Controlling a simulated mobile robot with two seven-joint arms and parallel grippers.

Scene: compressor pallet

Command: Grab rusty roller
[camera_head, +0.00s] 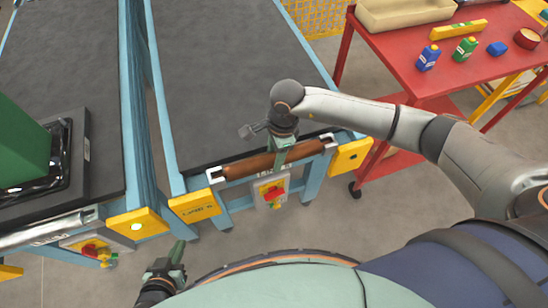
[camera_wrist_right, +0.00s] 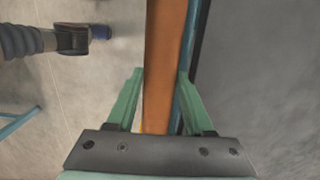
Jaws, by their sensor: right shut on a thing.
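The rusty roller (camera_head: 245,167) is a brown-orange cylinder lying across the near end of the right-hand conveyor, between two end brackets. In the right wrist view the roller (camera_wrist_right: 164,60) runs lengthwise between the green fingers. My right gripper (camera_head: 281,154) reaches down from above and is shut on the roller, right of its middle. It also shows in the right wrist view (camera_wrist_right: 161,75), one finger on each side. The roller still appears seated at the brackets. My left gripper (camera_head: 178,252) is low in the head view, away from the roller; its finger opening cannot be made out.
The right-hand conveyor (camera_head: 205,75) has a dark, empty belt. A control box with a red switch (camera_head: 272,193) hangs below the roller. The left conveyor carries a green object (camera_head: 20,145) on a black base. A red cart (camera_head: 400,60) with bottles stands at the right.

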